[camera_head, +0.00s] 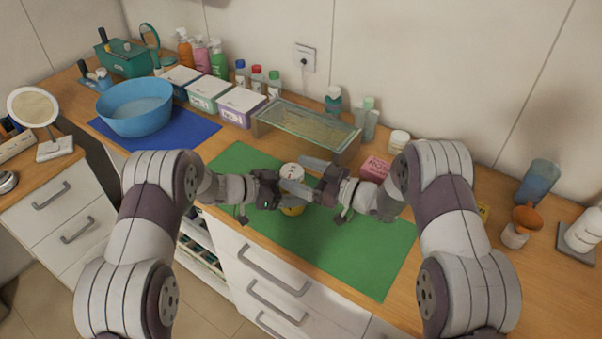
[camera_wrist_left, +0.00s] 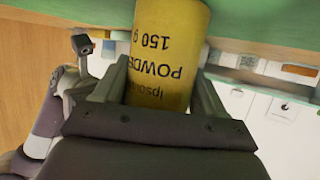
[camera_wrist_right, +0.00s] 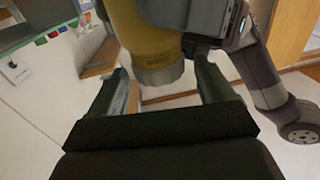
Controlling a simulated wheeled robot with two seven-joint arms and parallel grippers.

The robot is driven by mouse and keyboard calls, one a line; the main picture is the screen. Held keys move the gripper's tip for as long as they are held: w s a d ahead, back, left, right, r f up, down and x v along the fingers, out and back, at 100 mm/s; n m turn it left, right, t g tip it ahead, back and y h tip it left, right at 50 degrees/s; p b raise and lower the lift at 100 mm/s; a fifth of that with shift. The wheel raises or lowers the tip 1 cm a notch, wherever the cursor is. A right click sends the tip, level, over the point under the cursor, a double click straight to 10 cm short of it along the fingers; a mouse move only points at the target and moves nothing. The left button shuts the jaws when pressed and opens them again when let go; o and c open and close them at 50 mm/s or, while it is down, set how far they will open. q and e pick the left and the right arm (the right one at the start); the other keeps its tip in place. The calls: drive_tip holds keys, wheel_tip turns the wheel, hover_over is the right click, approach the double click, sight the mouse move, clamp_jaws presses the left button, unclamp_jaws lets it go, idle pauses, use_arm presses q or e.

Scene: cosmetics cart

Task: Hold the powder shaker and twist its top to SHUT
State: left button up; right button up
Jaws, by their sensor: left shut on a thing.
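The powder shaker has a yellow body (camera_head: 293,210) and a pale top (camera_head: 291,171); it stands out over the green mat in the head view. My left gripper (camera_head: 279,203) is shut on the yellow body, whose printed label (camera_wrist_left: 165,50) reads upside down in the left wrist view. My right gripper (camera_head: 307,177) is open beside the top. In the right wrist view the top (camera_wrist_right: 159,74) lies between the spread fingers, with a gap visible on each side. Any mark for SHUT on the top cannot be read.
A green mat (camera_head: 366,254) covers the cart's front. Behind it stand a glass-topped stand (camera_head: 310,124) and a pink box (camera_head: 375,168). A blue bowl (camera_head: 135,108) is at the left, and an orange-topped item (camera_head: 520,222) is at the right. The mat's right part is clear.

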drive_tip(key=v, duration=1.2)
drive_tip(key=w+n+g+y, duration=0.2)
drive_tip(key=w+n+g, duration=0.2)
drive_tip(key=w+g, duration=0.25)
drive_tip(key=shift+g, duration=0.25)
drive_tip(key=a, duration=1.1)
drive_tip(key=shift+w+r, duration=0.1)
drive_tip(key=shift+w, duration=0.05)
drive_tip(key=shift+d, duration=0.1)
